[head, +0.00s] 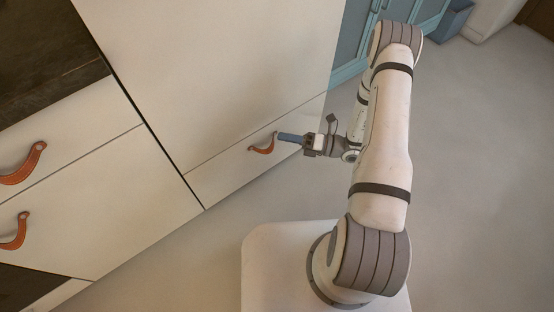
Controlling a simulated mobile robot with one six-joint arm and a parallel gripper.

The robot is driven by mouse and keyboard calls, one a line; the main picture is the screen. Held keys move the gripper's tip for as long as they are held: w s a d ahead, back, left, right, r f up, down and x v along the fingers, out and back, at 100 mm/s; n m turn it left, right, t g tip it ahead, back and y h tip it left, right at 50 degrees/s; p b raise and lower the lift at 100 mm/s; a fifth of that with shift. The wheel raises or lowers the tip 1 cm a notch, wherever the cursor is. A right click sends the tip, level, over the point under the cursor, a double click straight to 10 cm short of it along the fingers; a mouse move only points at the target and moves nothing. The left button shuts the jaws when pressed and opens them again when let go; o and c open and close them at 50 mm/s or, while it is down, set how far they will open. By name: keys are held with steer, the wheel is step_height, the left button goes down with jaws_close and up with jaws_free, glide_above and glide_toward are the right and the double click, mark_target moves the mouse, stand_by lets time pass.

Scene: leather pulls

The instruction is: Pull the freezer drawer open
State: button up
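The freezer drawer (222,174) is the low white front at the bottom of a tall white cabinet, in the middle of the head view. It looks flush with the front above it. Its brown-orange leather pull (262,149) is a curved strap on the drawer's face. My gripper (281,137) is at the right end of this pull, with its blue-grey fingers pointing left towards the drawer. The fingers look very close to the strap or overlap it in the picture. Whether they touch it, and the gap between them, cannot be made out.
Other white drawers with leather pulls (24,163) (15,231) are at the left, by a dark panel (40,60). A teal cabinet (349,50) and a blue-grey bin (453,20) stand at the back. The grey floor (480,190) is clear at the right and before the drawer.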

step_height(320, 180, down, 16)
steer(key=d+r+m+t+h+b, duration=0.15)
steer(key=m+t+b, duration=0.25)
steer(key=m+t, duration=0.4)
steer(key=w+a+m+b, duration=0.1)
steer(key=w+a, duration=0.2)
steer(key=a, duration=0.2)
steer(key=shift+w+a+r+g+h, duration=0.15)
steer(key=shift+a+g+h, duration=0.15)
steer(key=shift+h, duration=0.15)
jaws_close()
